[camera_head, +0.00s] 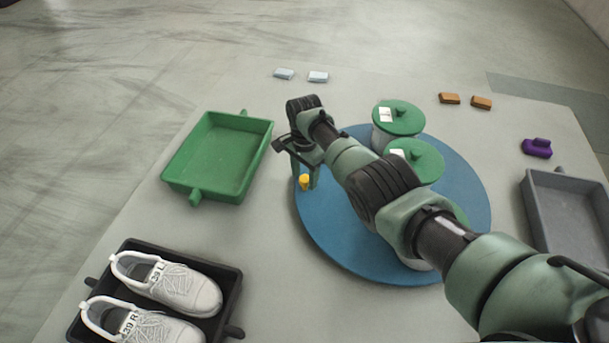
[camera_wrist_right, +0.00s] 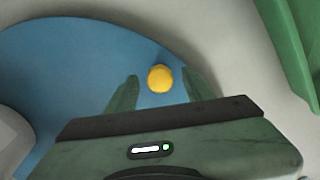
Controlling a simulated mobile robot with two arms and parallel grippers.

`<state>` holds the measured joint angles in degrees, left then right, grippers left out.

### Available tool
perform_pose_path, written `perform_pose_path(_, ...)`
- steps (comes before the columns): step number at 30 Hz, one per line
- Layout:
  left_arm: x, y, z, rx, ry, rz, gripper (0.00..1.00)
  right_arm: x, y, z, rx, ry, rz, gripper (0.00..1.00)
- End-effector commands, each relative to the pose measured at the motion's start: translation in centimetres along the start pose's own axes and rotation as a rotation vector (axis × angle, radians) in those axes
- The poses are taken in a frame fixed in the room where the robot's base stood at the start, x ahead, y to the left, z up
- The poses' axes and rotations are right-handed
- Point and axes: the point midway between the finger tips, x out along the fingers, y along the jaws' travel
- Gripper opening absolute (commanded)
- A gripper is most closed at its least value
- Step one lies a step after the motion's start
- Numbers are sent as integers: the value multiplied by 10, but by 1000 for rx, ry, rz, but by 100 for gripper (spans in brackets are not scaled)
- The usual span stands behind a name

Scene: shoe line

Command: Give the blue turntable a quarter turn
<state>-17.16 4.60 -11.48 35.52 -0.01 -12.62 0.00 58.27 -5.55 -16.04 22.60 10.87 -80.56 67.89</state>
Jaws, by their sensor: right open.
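The blue turntable (camera_head: 330,230) lies flat on the table, partly covered by my right arm. A yellow peg (camera_head: 304,181) stands near its left edge. Two jars with green lids (camera_head: 401,115) (camera_head: 418,158) stand on its far and right part; a further pale jar is mostly hidden behind my arm. My right gripper (camera_head: 304,170) is open over the left edge of the turntable, close to the peg. In the right wrist view the yellow peg (camera_wrist_right: 160,79) shows between and slightly beyond the two green fingertips (camera_wrist_right: 160,88), with room on both sides. My left gripper is out of view.
An empty green tray (camera_head: 222,155) lies left of the turntable. A black tray (camera_head: 228,312) with white shoes (camera_head: 175,285) is at the front left. A grey tray (camera_head: 567,215), a purple item (camera_head: 537,148) and orange blocks (camera_head: 449,98) lie right; pale blocks (camera_head: 284,74) lie behind.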

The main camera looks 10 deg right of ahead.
Motion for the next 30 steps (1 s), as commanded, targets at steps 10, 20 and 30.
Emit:
perform_pose_path(10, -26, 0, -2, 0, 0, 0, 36, -58, -1, 0, 0, 0, -3, 52)
perform_pose_path(20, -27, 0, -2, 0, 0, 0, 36, -74, 0, 0, 0, 0, 1, 52)
perform_pose_path(30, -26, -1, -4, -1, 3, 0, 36, -44, -11, 25, -37, -64, -117, 0)
